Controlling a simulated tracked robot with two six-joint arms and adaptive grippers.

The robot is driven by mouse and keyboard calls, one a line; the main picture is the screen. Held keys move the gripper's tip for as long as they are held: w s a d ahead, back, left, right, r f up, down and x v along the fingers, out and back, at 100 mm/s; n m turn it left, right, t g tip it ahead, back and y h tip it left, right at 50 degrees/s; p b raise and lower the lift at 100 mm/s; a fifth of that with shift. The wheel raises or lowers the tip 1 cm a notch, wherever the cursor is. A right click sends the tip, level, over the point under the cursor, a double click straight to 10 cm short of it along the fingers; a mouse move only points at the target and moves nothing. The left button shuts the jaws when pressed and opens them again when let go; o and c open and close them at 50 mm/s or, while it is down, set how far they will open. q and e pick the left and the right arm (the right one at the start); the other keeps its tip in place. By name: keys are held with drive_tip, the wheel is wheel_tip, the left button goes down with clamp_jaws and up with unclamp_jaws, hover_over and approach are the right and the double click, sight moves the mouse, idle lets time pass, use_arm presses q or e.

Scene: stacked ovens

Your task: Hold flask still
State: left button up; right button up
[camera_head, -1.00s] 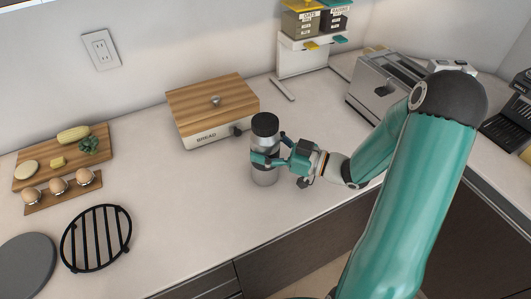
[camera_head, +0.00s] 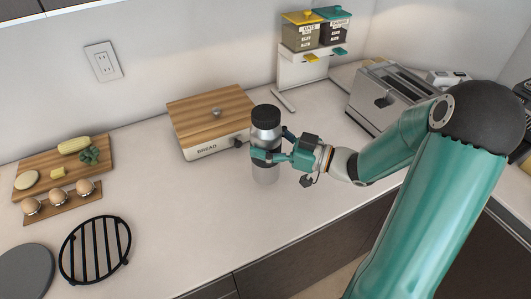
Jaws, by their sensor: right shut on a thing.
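The flask (camera_head: 265,133) is a silver bottle with a black cap. It stands upright on the pale counter, in front of the bread box, near the middle of the head view. My right gripper (camera_head: 264,155) comes in from the right and is shut around the flask's body at mid-height. The fingers hide part of the flask's side. My left gripper is not in view.
A wooden-lidded bread box (camera_head: 213,113) stands just behind the flask. A toaster (camera_head: 385,92) and a container stand (camera_head: 305,65) are at the right and back. A cutting board (camera_head: 98,150), an egg holder (camera_head: 61,204) and a black trivet (camera_head: 94,250) lie left. The counter (camera_head: 180,220) between is clear.

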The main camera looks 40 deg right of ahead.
sight(266, 112)
wheel_tip(266, 112, up, 14)
drive_tip(key=shift+r+p, duration=0.25)
drive_tip(key=shift+p, duration=0.15)
drive_tip(key=o, duration=1)
drive_tip(key=shift+c, duration=0.2)
drive_tip(key=c, duration=1.1)
